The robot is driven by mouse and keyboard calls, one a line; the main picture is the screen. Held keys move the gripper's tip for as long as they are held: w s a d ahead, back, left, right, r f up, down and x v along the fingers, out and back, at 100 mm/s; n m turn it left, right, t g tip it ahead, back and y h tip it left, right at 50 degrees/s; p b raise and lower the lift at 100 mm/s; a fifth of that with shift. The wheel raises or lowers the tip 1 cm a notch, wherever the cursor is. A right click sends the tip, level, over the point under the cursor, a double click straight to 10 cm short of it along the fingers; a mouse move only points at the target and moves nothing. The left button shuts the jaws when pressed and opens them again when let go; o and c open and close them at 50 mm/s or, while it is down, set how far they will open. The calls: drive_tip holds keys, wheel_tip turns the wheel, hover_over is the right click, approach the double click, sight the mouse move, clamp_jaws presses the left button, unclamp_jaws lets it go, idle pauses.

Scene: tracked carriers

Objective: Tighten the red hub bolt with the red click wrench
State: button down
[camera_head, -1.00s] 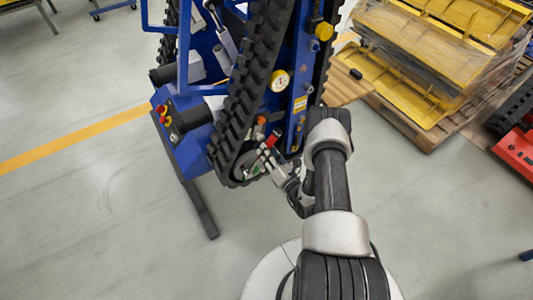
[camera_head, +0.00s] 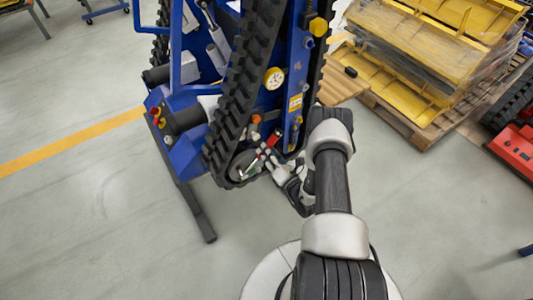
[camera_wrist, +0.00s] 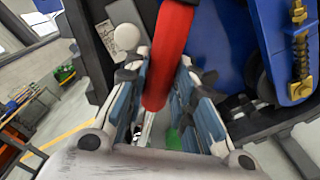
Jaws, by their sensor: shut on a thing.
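The red click wrench (camera_head: 271,139) is at the lower end of the tracked carrier, its red handle slanting up to the right. In the wrist view, its thick red handle (camera_wrist: 171,50) runs down between my fingers. My gripper (camera_head: 270,158) is shut on the handle, and its fingers also show in the wrist view (camera_wrist: 160,98). A pale shaft reaches from the wrench toward the grey wheel hub (camera_head: 243,165) inside the track. The red hub bolt cannot be made out; I cannot tell whether the wrench is seated on it. A green spot shows behind the fingers in the wrist view.
The blue tracked carrier (camera_head: 187,152) stands close ahead, with a black rubber track (camera_head: 240,85) and a round gauge (camera_head: 274,78). Yellow parts (camera_head: 420,60) are stacked on a pallet at the right. The floor at the left and front is clear.

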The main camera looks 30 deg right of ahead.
drive_tip(key=shift+d+f+m+b, duration=0.5)
drive_tip(key=shift+b, duration=0.25)
drive_tip(key=shift+d+f+m, duration=0.4)
drive_tip(key=shift+f+m, duration=0.15)
drive_tip(key=shift+m, duration=0.05)
drive_tip(key=shift+w+d+f+m, duration=0.1)
drive_tip(key=shift+d+f+m, duration=0.25)
drive_tip(key=shift+f+m, duration=0.25)
drive_tip(key=shift+d+f+m, duration=0.25)
drive_tip(key=shift+f+m, duration=0.25)
drive_tip(key=shift+f, duration=0.1)
drive_tip(key=shift+f, duration=0.1)
